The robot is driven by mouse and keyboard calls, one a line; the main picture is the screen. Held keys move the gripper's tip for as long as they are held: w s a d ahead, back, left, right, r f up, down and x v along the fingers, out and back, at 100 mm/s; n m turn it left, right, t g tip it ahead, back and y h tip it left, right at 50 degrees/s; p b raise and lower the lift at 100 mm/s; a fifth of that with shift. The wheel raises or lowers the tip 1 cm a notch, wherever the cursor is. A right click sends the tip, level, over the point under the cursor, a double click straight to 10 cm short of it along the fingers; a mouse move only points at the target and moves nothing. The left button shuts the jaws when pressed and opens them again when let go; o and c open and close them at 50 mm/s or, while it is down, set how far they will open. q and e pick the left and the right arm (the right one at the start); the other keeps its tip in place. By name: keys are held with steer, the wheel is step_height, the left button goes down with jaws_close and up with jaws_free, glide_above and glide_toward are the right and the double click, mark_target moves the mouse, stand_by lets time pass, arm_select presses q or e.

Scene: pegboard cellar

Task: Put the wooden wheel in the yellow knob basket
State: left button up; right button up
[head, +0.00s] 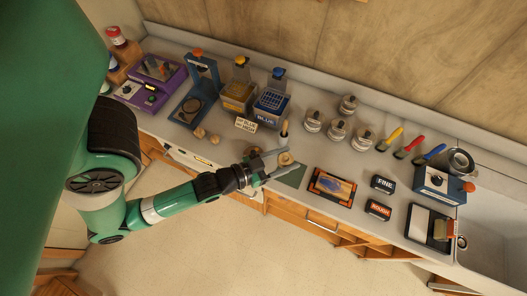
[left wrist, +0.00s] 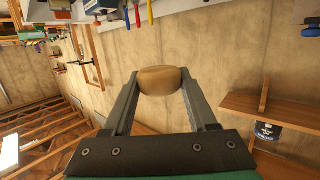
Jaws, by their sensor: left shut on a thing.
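The wooden wheel (head: 286,159) is a small round tan piece held between the fingertips of my left gripper (head: 276,163), over the front part of the counter. In the left wrist view the wheel (left wrist: 159,80) sits between the two grey fingers of the left gripper (left wrist: 160,84), touching both. The yellow basket (head: 236,97) stands at the back of the counter, up and left of the gripper, with a yellow knob (head: 240,60) above it. A blue basket (head: 270,108) with a blue knob stands to its right. My right gripper is out of view.
A small sign (head: 245,125) stands before the baskets. Two small wooden pieces (head: 205,135) lie to the left. Several glass jars (head: 338,130), an orange-framed tray (head: 332,186) and coloured-handled tools are to the right. A dark green mat (head: 291,177) lies near the gripper.

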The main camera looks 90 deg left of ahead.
arm_select(q)
steer(key=s+a+f+n+g+y+b, duration=0.2)
steer(key=s+a+f+n+y+b, duration=0.1)
steer(key=s+f+b, duration=0.3)
steer(key=s+a+f+n+g+y+b, duration=0.2)
steer(key=s+a+f+y+b, duration=0.1)
steer(key=s+a+f+b, duration=0.2)
step_height(320, 180, down, 4)
steer(key=shift+s+r+n+b, duration=0.1)
steer(key=shift+s+n+b, duration=0.3)
steer(key=shift+s+b, duration=0.4)
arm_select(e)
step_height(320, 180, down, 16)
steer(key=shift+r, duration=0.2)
arm_select(q)
steer(key=shift+w, duration=0.2)
